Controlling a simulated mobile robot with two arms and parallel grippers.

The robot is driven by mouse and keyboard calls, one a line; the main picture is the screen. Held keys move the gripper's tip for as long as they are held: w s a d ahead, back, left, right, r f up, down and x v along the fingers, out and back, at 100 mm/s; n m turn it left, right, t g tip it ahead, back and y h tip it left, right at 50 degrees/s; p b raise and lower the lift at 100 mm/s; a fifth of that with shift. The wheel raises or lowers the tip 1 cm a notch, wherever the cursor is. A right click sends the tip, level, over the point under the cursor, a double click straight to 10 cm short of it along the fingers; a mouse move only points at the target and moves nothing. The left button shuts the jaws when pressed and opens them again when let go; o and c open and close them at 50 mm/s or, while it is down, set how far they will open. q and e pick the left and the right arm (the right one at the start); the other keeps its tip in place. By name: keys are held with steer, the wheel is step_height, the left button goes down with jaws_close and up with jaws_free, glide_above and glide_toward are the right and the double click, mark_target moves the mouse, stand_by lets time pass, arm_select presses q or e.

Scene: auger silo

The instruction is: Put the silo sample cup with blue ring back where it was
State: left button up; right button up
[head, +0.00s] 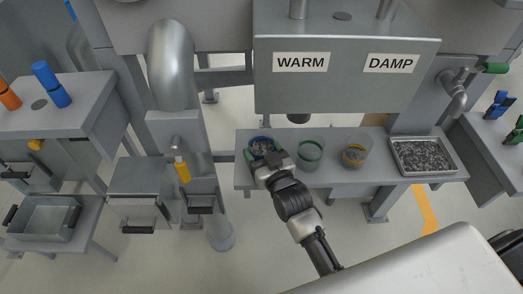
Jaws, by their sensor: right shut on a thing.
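The silo sample cup with blue ring (261,143) is at the left end of the grey shelf (330,182), with dark grainy material inside. My right gripper (264,156) reaches it from the front and is shut on it. The gripper hides the cup's lower front, so I cannot tell whether its base touches the shelf. The cup looks about upright. My left gripper is not in view.
A cup with green ring (310,152) and a cup with orange ring (354,156) stand to the right on the shelf. A tray of grain (393,156) is at its right end. The grey housing labelled WARM and DAMP (345,88) overhangs behind.

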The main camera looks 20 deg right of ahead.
steer(key=shift+r, duration=0.15)
steer(key=o, duration=1)
steer(key=shift+f, duration=0.2)
steer(key=shift+c, duration=0.2)
steer(key=shift+s+r, duration=0.15)
steer(key=shift+s, duration=0.05)
steer(key=s+d, duration=0.1)
steer(key=s, duration=1)
steer(key=shift+s+d, duration=0.3)
steer(key=shift+d, duration=0.05)
